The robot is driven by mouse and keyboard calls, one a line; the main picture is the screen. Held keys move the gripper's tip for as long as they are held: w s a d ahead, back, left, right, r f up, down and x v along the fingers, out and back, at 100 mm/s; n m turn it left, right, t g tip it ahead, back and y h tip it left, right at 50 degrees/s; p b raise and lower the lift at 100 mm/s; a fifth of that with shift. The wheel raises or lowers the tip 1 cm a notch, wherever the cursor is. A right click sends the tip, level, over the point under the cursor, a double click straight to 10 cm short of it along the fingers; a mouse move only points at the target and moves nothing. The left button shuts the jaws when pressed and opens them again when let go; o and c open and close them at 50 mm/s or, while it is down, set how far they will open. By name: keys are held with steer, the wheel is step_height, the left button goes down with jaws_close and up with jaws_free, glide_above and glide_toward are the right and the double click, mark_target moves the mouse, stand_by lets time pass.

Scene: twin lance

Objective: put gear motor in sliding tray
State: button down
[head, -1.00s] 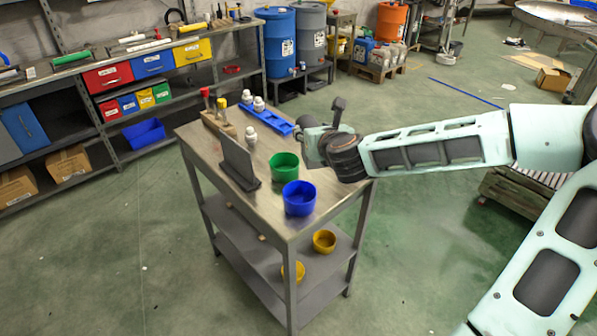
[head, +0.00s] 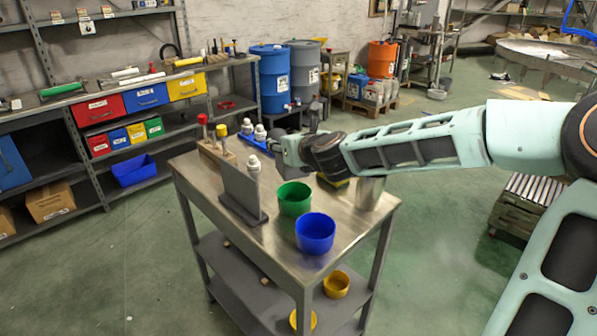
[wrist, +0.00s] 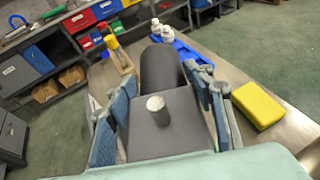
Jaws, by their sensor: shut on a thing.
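The gear motor (wrist: 160,128) is a dark grey box with a dark cylinder beyond it and a short pale shaft on top. My gripper (wrist: 162,98) is shut on it, with blue pads along both sides in the wrist view. In the head view my gripper (head: 292,150) is over the far right part of the steel table, and the motor is mostly hidden there. A blue tray (wrist: 186,50) with white bottles lies beyond the motor; it also shows in the head view (head: 256,143). I cannot tell whether this is the sliding tray.
The table (head: 270,238) also holds a green bowl (head: 294,198), a blue bowl (head: 315,234), an upright grey plate (head: 241,194), a wooden tool block (head: 216,154), a steel cylinder (head: 369,193) and a yellow block (wrist: 258,104). Shelves with coloured drawers (head: 146,96) stand behind at left.

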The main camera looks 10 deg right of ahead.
steer(key=shift+s+d+f+b, duration=0.6)
steer(key=shift+s+d+f, duration=0.2)
steer(key=shift+d+f, duration=1.25)
steer(key=shift+s+d+f+b, duration=0.55)
steer(key=shift+s+d+f, duration=0.25)
steer(key=shift+d+f, duration=1.2)
steer(key=shift+s+d+f+b, duration=0.6)
steer(key=shift+s+d+f, duration=0.2)
steer(key=shift+d+f, duration=1.25)
steer(key=shift+f, duration=0.1)
steer(key=c, duration=1.3)
jaws_free()
steer(key=shift+s+f, duration=0.1)
steer(key=shift+f, duration=0.05)
steer(key=shift+o, duration=0.4)
